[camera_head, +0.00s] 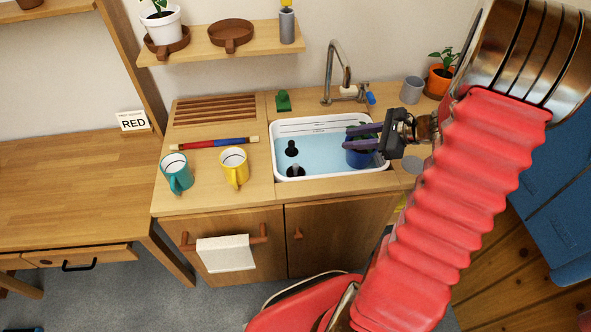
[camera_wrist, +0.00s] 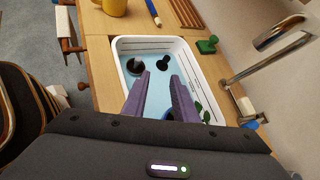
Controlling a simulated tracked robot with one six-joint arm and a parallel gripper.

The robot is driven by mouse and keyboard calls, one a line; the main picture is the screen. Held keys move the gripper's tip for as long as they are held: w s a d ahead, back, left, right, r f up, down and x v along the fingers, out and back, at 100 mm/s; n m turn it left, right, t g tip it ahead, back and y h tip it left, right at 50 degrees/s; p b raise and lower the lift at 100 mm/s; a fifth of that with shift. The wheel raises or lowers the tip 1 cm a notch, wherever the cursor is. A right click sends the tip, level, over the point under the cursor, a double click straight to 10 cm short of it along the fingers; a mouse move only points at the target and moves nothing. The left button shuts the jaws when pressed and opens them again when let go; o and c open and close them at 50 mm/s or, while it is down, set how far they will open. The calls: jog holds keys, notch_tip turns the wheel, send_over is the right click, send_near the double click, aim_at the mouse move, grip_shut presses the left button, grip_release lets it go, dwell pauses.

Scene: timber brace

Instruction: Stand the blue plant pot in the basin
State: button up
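The blue plant pot (camera_head: 359,158) is inside the right end of the white basin (camera_head: 283,125), which holds light blue water. It looks upright; whether its base rests on the floor of the basin is hard to tell. My gripper (camera_head: 347,137) reaches in from the right, its purple fingers apart over the top of the pot. In the wrist view my gripper (camera_wrist: 160,77) has a clear gap between its fingers. A bit of the blue pot (camera_wrist: 168,115) shows low between them, and green leaves show beside the right finger. Most of the pot is hidden there.
Two dark round items (camera_head: 291,149) are in the basin's left part. A tap (camera_head: 331,75) stands behind it, with a green item (camera_head: 283,100) at the back left. Teal (camera_head: 176,173) and yellow (camera_head: 234,167) mugs stand left. A grey cup (camera_head: 411,90) and orange pot (camera_head: 438,82) stand right.

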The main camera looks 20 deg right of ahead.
jog(key=s+a+r+n+g, duration=0.25)
jog(key=a+r+n, duration=0.3)
jog(key=a, duration=0.55)
jog(key=s+a+r+n+h, duration=0.6)
jog(key=s+a+r+n, duration=0.5)
jog(key=n, duration=0.8)
jog(key=shift+s+a+n+g, duration=0.35)
jog(key=shift+s+a, duration=0.9)
jog(key=shift+a, duration=0.45)
